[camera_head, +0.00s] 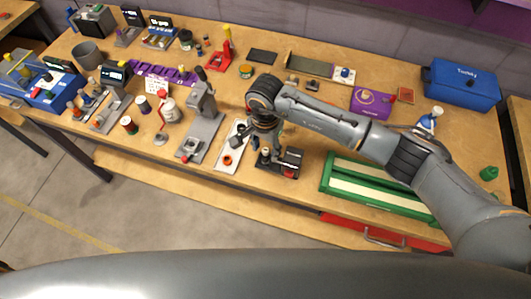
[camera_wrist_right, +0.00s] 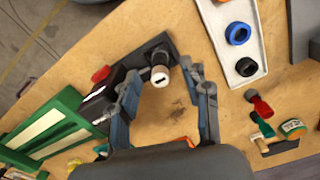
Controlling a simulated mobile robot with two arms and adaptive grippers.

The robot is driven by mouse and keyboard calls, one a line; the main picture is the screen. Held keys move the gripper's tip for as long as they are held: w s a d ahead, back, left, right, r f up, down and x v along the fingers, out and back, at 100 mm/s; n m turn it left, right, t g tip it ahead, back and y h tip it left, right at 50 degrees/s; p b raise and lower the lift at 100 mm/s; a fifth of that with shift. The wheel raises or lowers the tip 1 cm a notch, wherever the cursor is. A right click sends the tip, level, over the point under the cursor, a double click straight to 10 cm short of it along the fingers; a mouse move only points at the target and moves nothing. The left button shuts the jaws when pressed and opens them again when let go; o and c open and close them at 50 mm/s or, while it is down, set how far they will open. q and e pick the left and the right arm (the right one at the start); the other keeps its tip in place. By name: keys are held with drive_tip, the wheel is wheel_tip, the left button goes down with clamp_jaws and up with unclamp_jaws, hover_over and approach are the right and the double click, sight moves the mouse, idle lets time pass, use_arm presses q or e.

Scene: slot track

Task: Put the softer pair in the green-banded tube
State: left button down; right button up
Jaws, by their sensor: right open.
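My right gripper (camera_head: 268,150) is open and empty above a black stand (camera_head: 288,163) near the bench's front edge. In the right wrist view the stand's upright post with a pale top (camera_wrist_right: 160,75) shows between the open fingers (camera_wrist_right: 167,82), with no visible grip on it. A white tray (camera_head: 236,146) lies just left of the stand. It holds an orange ring (camera_head: 228,160); the wrist view shows a blue ring (camera_wrist_right: 238,33) and a black ring (camera_wrist_right: 246,67). I cannot tell which rings are softer. A green-banded tube cannot be made out for certain. My left gripper is not in view.
A green-framed case (camera_head: 340,180) lies right of the stand. A grey machine (camera_head: 202,118) stands left of the tray. Small jars (camera_head: 129,124) stand farther left. A blue toolbox (camera_head: 462,86) is at the back right.

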clamp_jaws()
drive_tip(key=shift+r, duration=0.15)
drive_tip(key=shift+r, duration=0.65)
drive_tip(key=s+a+r+b, duration=0.5)
drive_tip(key=s+r+b, duration=0.2)
drive_tip(key=s+r, duration=0.4)
drive_tip(key=shift+s+r, duration=0.25)
drive_tip(key=shift+s, duration=0.8)
